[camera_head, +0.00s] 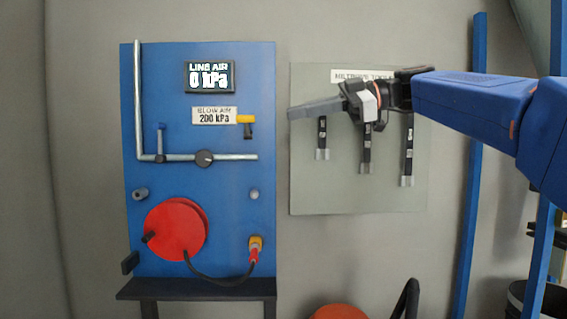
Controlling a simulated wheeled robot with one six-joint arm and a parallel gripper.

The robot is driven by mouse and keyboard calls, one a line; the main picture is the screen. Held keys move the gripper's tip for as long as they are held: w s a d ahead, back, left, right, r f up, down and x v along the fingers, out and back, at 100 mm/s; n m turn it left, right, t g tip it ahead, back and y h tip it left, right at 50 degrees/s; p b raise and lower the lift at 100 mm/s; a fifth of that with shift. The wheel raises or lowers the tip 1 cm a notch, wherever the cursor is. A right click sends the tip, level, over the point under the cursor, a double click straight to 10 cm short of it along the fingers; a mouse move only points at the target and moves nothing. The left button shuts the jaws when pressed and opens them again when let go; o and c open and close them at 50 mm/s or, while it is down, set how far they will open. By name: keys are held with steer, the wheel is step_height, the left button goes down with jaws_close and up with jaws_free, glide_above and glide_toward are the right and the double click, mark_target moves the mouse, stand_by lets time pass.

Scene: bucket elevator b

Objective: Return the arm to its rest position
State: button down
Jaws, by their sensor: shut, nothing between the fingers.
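My gripper (314,107) is shut and empty, its fingers pointing left. My blue arm reaches in from the right edge, and the gripper is at the upper part of a grey board (306,180). Black tools with pale ends hang on this board: a left one (322,139), a middle one (366,148) and a right one (408,150). The gripper and wrist cover part of the board, its label (350,76) and the tops of some tools. I cannot tell the gap between the fingers and the board.
A blue panel (225,220) stands left, with a display (209,77) reading LINE AIR 0 kPa, a pipe with a valve (204,158), a red reel (176,229) and a hose on a yellow-red coupling (254,249). Blue posts (470,210) stand right. An orange object (338,312) is at bottom.

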steer(key=s+d+f+m+t+h, duration=0.1)
steer(key=s+d+f+m+h, duration=0.2)
steer(key=f, duration=0.6)
steer(key=s+d+f+m+h, duration=0.1)
steer(key=s+f+m+h, duration=0.1)
steer(key=s+f+m, duration=0.5)
steer(key=d+f+m+t+h, duration=0.1)
steer(key=d+f+m+h, duration=0.15)
steer(key=f, duration=0.85)
steer(key=s+d+f+m+h, duration=0.2)
steer(key=s+d+f+m, duration=0.1)
steer(key=f, duration=0.5)
steer(key=s+d+f+m+h, duration=0.3)
steer(key=s+d+f, duration=0.2)
steer(key=s+f, duration=0.2)
steer(key=s+d+f+m+h, duration=0.3)
steer(key=s+d+f, duration=0.1)
steer(key=f, duration=0.7)
steer(key=shift+s+d+m, duration=0.35)
steer(key=shift+s, duration=0.05)
